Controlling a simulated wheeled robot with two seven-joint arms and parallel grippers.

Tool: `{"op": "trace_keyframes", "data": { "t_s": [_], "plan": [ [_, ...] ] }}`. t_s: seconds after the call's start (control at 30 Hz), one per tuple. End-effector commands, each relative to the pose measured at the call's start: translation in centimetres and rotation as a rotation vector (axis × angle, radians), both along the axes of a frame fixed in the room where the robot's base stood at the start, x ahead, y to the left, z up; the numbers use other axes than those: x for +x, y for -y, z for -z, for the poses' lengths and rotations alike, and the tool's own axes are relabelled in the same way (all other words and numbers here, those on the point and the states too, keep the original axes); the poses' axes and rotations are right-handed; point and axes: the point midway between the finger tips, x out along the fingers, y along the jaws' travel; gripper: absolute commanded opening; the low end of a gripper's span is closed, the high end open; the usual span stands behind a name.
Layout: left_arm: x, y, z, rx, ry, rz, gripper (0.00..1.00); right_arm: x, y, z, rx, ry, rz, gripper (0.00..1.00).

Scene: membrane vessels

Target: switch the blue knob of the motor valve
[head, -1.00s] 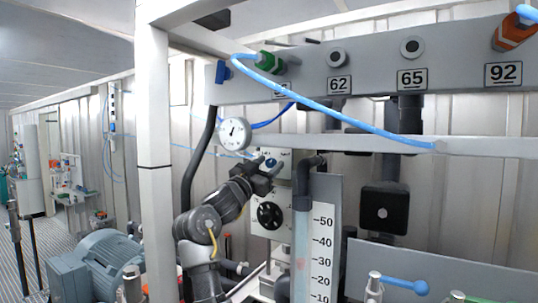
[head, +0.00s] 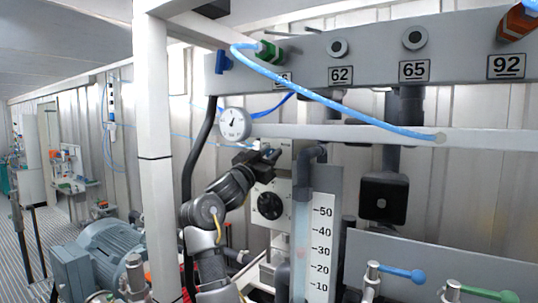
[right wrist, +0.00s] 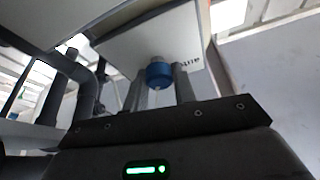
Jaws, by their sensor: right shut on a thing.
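The motor valve is a white box (head: 284,187) on the wall side of the rig, with a black round dial (head: 270,205) on its lower front. Its blue knob (right wrist: 159,73) shows in the right wrist view, sticking out of the white panel between my two fingers. My right gripper (head: 268,157) is at the upper part of the box in the head view and largely hides the knob there. In the right wrist view my right gripper (right wrist: 159,85) is shut on the knob, one finger on each side. My left gripper is not in view.
A pressure gauge (head: 234,124) hangs just above left of my right gripper. A grey pipe (head: 304,170) and a scaled tube (head: 313,240) stand close on the right. A white post (head: 155,180) stands left of my arm. A blue hose (head: 330,108) crosses above.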

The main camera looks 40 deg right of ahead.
Motion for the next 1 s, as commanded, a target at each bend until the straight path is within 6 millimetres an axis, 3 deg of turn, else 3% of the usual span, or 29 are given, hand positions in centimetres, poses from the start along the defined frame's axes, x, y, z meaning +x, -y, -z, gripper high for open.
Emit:
{"op": "trace_keyframes", "data": {
  "t_s": [1.0],
  "plan": [
    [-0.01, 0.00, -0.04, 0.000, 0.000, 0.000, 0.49, -0.06, 0.10, -0.23, -0.169, -0.545, 0.004, 0.04]
  ]
}}
